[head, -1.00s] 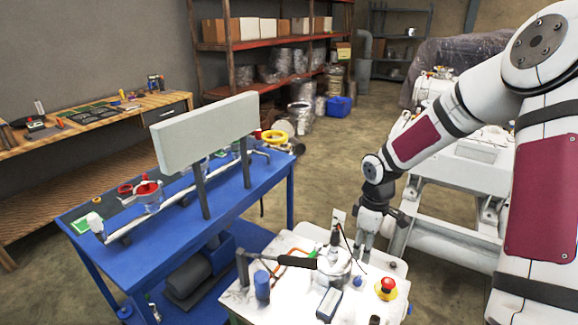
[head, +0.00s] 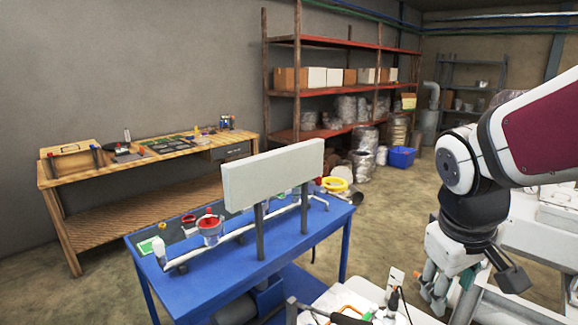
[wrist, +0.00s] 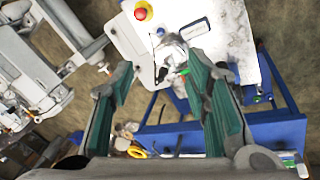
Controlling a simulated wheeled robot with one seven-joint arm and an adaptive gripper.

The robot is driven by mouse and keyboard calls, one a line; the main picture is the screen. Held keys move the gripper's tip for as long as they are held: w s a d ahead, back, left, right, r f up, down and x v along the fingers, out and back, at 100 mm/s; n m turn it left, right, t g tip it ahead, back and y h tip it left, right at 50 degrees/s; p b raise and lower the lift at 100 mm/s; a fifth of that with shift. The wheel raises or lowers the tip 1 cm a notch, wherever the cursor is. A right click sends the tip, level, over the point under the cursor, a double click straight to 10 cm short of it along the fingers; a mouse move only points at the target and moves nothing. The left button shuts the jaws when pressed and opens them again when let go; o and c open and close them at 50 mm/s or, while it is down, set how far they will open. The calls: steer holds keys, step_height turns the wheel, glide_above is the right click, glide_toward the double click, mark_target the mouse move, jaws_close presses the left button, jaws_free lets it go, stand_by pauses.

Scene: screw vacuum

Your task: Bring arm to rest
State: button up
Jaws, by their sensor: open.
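My arm comes in from the right in the head view and bends down at the wrist. My gripper (head: 437,288) hangs at the right, above and to the right of the white worktop (head: 345,296). In the wrist view my gripper (wrist: 160,68) has its two green-padded fingers spread wide apart with nothing held between them. The worktop (wrist: 232,38), with a red button on a yellow base (wrist: 142,11) and a metal device (wrist: 171,50), lies below and beyond the fingers, apart from them.
A blue table (head: 205,285) with a grey panel (head: 274,172) and pipe fittings stands left of the worktop. A wooden bench (head: 75,180) and shelving (head: 345,40) line the walls. Pale machinery (head: 548,235) stands at the right. Bare floor (head: 405,190) lies between.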

steer(key=s+a+r+m+t+y, duration=0.1)
steer(key=s+a+r, duration=0.1)
steer(key=s, duration=0.3)
steer(key=s+a+r+m+t+y, duration=0.1)
steer(key=s+a+r+m, duration=0.1)
steer(key=s, duration=0.3)
steer(key=shift+a+r+t+y, duration=0.3)
steer(key=shift+a, duration=0.5)
